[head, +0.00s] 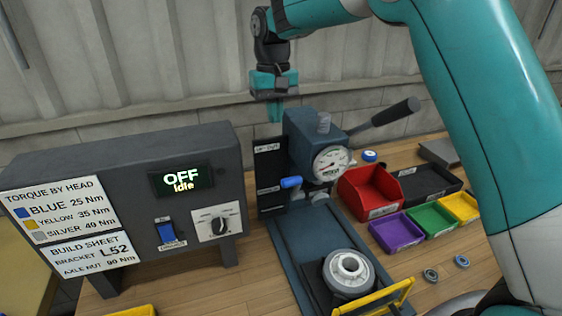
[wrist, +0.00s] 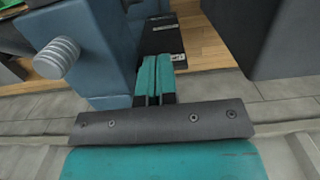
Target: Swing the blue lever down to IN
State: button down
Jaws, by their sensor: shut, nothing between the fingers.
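The blue lever (head: 291,182) shows in the head view as a short blue grip in front of the blue-grey press (head: 302,135). My gripper (head: 276,112) is above the plate's top end, pointing down, apart from the lever. In the wrist view its teal fingers (wrist: 155,75) are together with nothing between them, over the black plate (wrist: 161,38). The blue lever cannot be made out in the wrist view.
A grey control box (head: 125,200) with an "OFF Idle" display stands left of the press. A long black-handled lever (head: 385,115) sticks out right. A red bin (head: 369,190) and smaller bins stand right. A yellow guard bar (head: 375,298) crosses the front.

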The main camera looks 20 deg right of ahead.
jog(key=s+f+p, duration=0.3)
jog(key=f+p, duration=0.1)
jog(key=f, duration=0.8)
jog(key=shift+s+f, duration=0.25)
jog(key=shift+f, duration=0.05)
